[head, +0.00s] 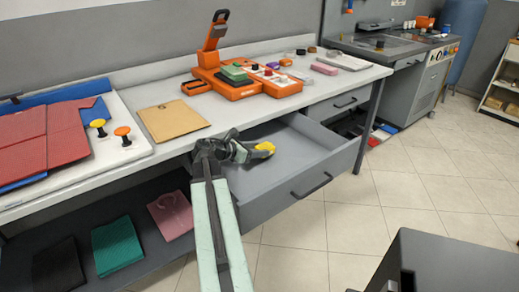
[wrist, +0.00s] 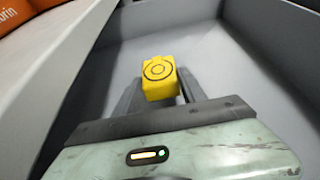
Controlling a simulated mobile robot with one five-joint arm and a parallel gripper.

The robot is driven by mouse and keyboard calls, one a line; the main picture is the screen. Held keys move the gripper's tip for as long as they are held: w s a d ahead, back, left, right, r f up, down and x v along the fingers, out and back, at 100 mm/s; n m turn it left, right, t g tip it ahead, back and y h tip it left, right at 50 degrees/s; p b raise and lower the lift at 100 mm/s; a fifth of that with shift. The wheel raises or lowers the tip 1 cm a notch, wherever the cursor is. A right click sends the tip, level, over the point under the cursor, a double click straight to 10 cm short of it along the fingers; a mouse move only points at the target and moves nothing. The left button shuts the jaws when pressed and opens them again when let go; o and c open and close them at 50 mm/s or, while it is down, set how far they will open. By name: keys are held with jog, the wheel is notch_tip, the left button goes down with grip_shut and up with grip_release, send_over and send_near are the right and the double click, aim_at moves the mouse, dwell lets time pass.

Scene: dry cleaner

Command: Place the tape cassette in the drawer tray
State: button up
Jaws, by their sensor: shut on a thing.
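A yellow tape cassette (wrist: 158,74) with dark ring markings is held between the fingers of my gripper (wrist: 158,92) in the wrist view. In the head view the yellow cassette (head: 265,147) shows at the tip of my gripper (head: 255,151), over the open drawer tray (head: 325,148). The grey tray is pulled out from under the white table and looks empty. The wrist view shows its grey walls and floor (wrist: 225,65) around the cassette. I cannot tell how far the cassette is above the tray floor.
An orange machine (head: 250,82) stands on the table (head: 165,93) behind the drawer. A tan envelope (head: 172,121) and a board with red cloth lie to the left. Folded cloths (head: 117,244) lie on the lower shelf. A dark box (head: 440,262) stands at front right.

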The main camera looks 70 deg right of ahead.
jog(key=o, duration=1.4)
jog(key=shift+r, duration=0.15)
jog(key=shift+r+p, duration=0.55)
jog(key=shift+p, duration=0.3)
jog(key=p+v, duration=0.2)
jog(key=v, duration=0.4)
jog(key=p+v, duration=0.2)
jog(key=v, duration=0.4)
jog(key=shift+f, duration=0.25)
